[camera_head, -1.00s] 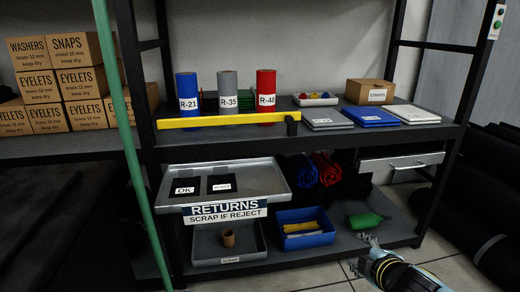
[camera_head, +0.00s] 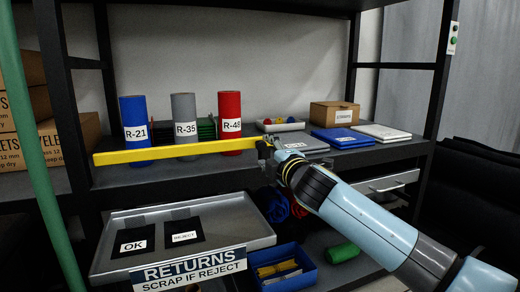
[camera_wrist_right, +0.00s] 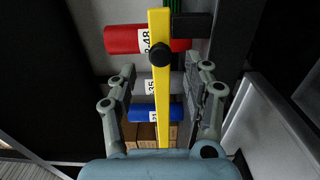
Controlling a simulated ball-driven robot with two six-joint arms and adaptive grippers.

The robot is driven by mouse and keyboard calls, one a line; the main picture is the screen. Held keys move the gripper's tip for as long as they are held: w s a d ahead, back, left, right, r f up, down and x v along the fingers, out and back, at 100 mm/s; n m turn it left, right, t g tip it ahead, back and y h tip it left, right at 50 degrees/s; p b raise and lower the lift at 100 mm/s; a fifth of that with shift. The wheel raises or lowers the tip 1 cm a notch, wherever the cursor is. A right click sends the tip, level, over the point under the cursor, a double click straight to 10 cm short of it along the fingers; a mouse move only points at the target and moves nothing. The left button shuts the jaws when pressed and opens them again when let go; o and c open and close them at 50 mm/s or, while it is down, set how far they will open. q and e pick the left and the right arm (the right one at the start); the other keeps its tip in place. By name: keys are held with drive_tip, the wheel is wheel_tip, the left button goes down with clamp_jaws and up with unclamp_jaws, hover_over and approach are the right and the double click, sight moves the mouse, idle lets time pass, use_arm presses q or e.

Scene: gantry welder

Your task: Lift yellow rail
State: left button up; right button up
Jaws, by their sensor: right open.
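The yellow rail (camera_head: 180,152) runs across the front of the shelf, before the blue, grey and red rolls. Its right end meets a dark bracket near my right gripper. My right gripper (camera_head: 264,150) is at this right end in the head view. In the right wrist view the yellow rail (camera_wrist_right: 159,85) passes between the two open fingers of the gripper (camera_wrist_right: 160,85), with a gap on each side. A round black knob (camera_wrist_right: 159,54) sits on the rail. My left gripper is not in view.
The rolls R-21 (camera_head: 136,130), R-35 (camera_head: 185,125) and R-48 (camera_head: 230,122) stand just behind the rail. A returns tray (camera_head: 110,262) and a blue bin (camera_head: 300,280) are below. A green post (camera_head: 35,150) stands at the left.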

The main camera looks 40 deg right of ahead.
sight(262, 147)
drive_tip(key=x, duration=0.5)
drive_tip(key=shift+w+d+b, duration=0.1)
drive_tip(key=shift+w+b, duration=0.25)
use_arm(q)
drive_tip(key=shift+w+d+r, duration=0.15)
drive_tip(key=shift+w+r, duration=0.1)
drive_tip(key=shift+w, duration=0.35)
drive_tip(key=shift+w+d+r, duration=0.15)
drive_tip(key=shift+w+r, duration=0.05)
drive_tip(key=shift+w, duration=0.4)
use_arm(e)
clamp_jaws()
